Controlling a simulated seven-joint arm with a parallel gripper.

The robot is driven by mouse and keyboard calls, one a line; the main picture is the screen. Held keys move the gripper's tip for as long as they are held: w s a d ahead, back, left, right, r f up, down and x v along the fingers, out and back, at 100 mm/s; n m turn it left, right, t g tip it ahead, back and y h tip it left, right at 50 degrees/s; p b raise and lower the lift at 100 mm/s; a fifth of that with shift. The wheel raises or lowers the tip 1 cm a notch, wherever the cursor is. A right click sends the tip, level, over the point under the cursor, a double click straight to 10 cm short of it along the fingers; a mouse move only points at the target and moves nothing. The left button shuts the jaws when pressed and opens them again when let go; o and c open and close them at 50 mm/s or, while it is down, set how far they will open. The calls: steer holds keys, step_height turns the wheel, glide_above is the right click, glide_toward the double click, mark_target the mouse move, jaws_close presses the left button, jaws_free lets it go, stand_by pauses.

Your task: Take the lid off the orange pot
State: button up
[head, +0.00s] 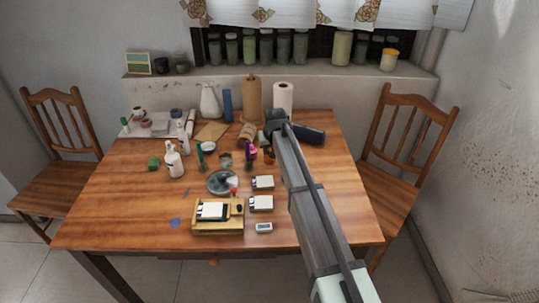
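No pot with a lid can be made out clearly on the table. A small orange item (268,157) stands near the table's middle, left of my arm and partly hidden behind it; I cannot tell whether it is the pot or has a lid. A pale jar with an orange top (390,59) stands on the windowsill at the right. My gripper (274,128) is over the back of the table, beyond the small orange item and in front of the paper roll. Its fingers are too small and dark to read.
The wooden table (120,215) carries bottles, a glass plate (222,182), small white boxes and a wooden tray (218,229). A dark cylinder (309,135) lies right of my gripper. A white roll (283,96) and a brown roll (251,95) stand behind. The table's right side is clear.

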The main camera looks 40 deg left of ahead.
jaws_close()
